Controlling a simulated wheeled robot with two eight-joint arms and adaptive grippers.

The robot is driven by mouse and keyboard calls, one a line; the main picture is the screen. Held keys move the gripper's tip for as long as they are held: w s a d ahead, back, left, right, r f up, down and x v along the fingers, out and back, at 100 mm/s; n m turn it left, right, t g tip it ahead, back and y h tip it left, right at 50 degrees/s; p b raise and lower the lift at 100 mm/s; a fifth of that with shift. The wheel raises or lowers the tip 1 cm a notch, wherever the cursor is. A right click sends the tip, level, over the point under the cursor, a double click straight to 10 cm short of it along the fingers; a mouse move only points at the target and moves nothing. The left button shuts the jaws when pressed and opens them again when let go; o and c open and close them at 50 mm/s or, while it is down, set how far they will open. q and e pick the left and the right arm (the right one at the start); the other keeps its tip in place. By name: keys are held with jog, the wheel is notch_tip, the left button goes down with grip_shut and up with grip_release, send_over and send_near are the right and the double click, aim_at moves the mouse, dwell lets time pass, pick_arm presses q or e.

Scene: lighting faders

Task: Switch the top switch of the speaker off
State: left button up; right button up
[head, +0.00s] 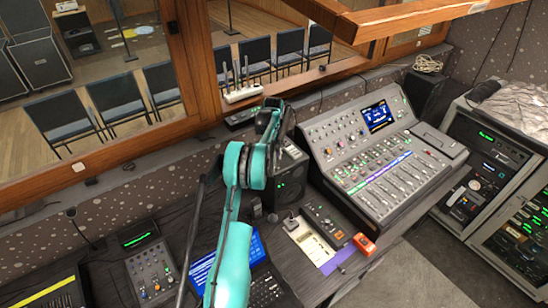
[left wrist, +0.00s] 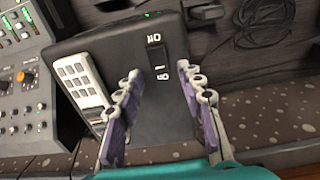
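The black speaker (head: 290,182) stands on the desk near the middle of the head view, left of the big mixer. In the left wrist view its dark panel (left wrist: 118,48) shows a black rocker switch (left wrist: 155,58) with white marks above and below it. I cannot tell its position surely. A light plate with small keys (left wrist: 80,82) is on the same panel. My left gripper (left wrist: 160,80) is open and empty, its purple-padded fingers on either side below the switch, apart from it. In the head view the gripper is hidden beyond the arm and speaker. My right gripper is not in view.
The mixing console (head: 385,150) with a lit screen stands right of the speaker. A laptop (head: 262,285) and small fader unit (head: 152,270) are at the front left. A wooden window frame and a white router (head: 242,94) lie behind. Cables (left wrist: 262,22) lie nearby.

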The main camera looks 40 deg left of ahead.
pick_arm(q)
jog(key=shift+s+f, duration=0.1)
jog(key=shift+f, duration=0.35)
